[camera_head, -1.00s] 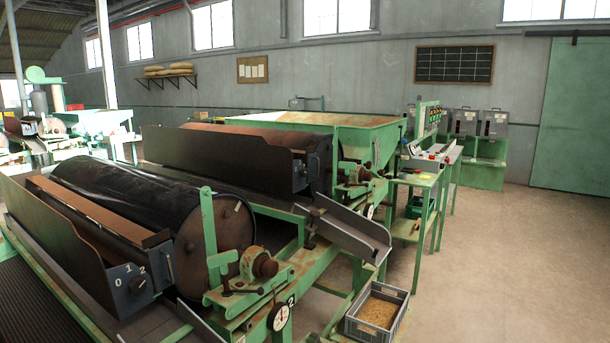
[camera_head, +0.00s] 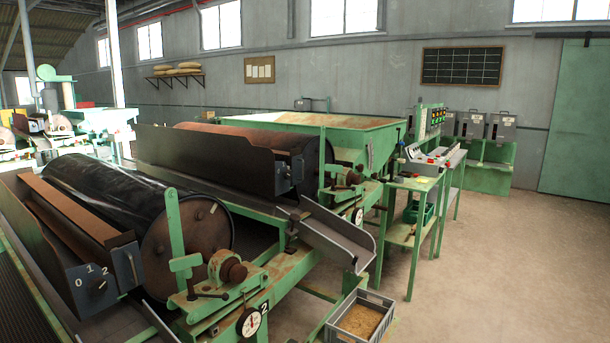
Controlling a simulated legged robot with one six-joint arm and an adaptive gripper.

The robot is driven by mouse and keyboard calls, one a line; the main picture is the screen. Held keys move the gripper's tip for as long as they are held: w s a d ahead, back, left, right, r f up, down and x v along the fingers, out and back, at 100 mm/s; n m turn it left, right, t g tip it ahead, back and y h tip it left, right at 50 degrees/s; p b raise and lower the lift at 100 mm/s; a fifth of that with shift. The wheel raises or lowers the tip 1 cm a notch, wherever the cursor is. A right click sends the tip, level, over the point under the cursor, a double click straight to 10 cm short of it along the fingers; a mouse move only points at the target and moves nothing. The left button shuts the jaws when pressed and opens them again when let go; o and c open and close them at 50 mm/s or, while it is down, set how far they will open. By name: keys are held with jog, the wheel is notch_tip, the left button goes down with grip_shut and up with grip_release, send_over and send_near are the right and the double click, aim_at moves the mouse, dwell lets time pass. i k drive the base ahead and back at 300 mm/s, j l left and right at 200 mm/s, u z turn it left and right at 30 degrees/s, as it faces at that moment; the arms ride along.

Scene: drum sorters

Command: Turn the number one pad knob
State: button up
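Two drum sorters stand in view. The nearer one has a dark drum (camera_head: 130,195) and a dial (camera_head: 249,321) with a "2" beside it. On its near end, a dark panel (camera_head: 92,291) carries a knob (camera_head: 98,284) under the marks 0, 1 and 2. The farther sorter has a rusty drum (camera_head: 245,134) and a similar dark end panel (camera_head: 290,172), with small fittings too small to read. A dial (camera_head: 357,216) sits on its frame; its number cannot be read. My gripper is not in view.
A metal chute (camera_head: 332,238) sticks out from the farther sorter. A grey crate (camera_head: 372,296) of grain stands on the floor at front. A green side table (camera_head: 415,183) and control desk stand beyond. The concrete floor (camera_head: 490,270) at right is clear.

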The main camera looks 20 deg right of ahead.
aim_at(288, 174)
jog(key=i+l, duration=0.15)
jog(key=l, duration=0.25)
jog(key=i+l, duration=0.15)
jog(key=l, duration=0.2)
jog(key=i+l, duration=0.15)
jog(key=l, duration=0.25)
jog(key=i+l, duration=0.15)
jog(key=l, duration=0.25)
jog(key=i+l, duration=0.15)
jog(key=l, duration=0.2)
jog(key=i+l, duration=0.25)
jog(key=i, duration=0.25)
jog(key=i+l, duration=0.3)
jog(key=i, duration=0.15)
jog(key=i+l, duration=0.25)
jog(key=i, duration=0.25)
jog(key=i+j, duration=0.1)
jog(key=i, duration=0.4)
